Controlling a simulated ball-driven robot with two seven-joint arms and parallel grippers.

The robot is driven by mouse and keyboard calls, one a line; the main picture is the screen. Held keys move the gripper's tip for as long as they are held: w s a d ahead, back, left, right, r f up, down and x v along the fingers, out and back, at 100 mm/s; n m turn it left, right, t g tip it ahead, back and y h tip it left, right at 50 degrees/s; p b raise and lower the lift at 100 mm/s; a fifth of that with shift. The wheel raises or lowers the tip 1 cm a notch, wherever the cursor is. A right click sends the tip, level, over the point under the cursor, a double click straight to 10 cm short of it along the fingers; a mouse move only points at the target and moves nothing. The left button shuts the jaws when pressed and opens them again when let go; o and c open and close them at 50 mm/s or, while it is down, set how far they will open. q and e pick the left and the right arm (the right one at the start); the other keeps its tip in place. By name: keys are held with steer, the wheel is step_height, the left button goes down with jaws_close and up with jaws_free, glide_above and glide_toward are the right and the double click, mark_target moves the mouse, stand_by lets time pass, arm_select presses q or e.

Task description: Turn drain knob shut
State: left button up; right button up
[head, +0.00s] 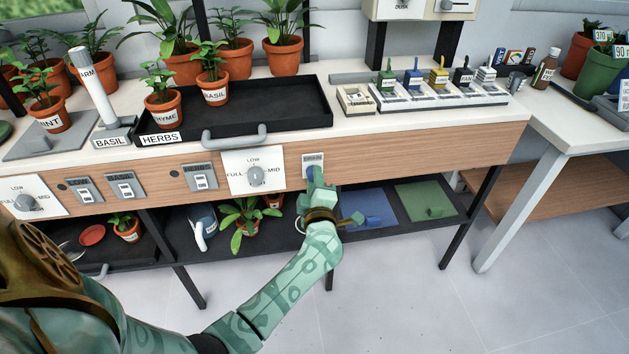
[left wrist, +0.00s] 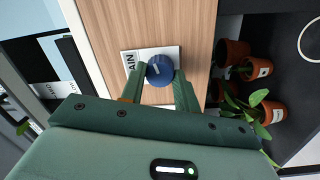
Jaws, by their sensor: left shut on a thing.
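The drain knob (left wrist: 160,71) is a round blue knob with a pale pointer line, on a white plate (left wrist: 137,57) lettered "AIN" in the left wrist view. In the head view its plate (head: 313,159) is on the wooden front of the bench, and the knob is mostly hidden by my gripper. My left gripper (head: 316,182) reaches up to the panel from below. In the left wrist view the fingers of my left gripper (left wrist: 162,84) are closed on the knob, one on each side. My right gripper is not in view.
A "LOW/MID/FULL" dial (head: 255,174) and a switch plate (head: 200,177) are left of the drain plate. A black herb tray (head: 290,100) with a grey handle (head: 235,136) sits above. Potted plants and blue and green mats (head: 425,198) lie on the lower shelf.

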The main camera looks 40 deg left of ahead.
arm_select(q)
steer(key=shift+d+f+n+g+y+b, duration=0.1)
steer(key=shift+n+y+b, duration=0.3)
steer(key=shift+n, duration=2.25)
steer(key=shift+f+n+g+y+b, duration=0.15)
steer(key=shift+n+b, duration=0.4)
steer(key=shift+n, duration=2.15)
steer(key=shift+d+n+g+y+b, duration=0.1)
steer(key=shift+n+y+b, duration=0.35)
steer(key=shift+n, duration=2.2)
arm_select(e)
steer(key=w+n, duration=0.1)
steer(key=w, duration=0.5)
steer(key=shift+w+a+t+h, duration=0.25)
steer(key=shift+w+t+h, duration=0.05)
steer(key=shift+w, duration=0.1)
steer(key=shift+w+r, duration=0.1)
arm_select(q)
steer(key=o, duration=1)
steer(key=shift+w, duration=0.1)
steer(key=shift+r, duration=0.1)
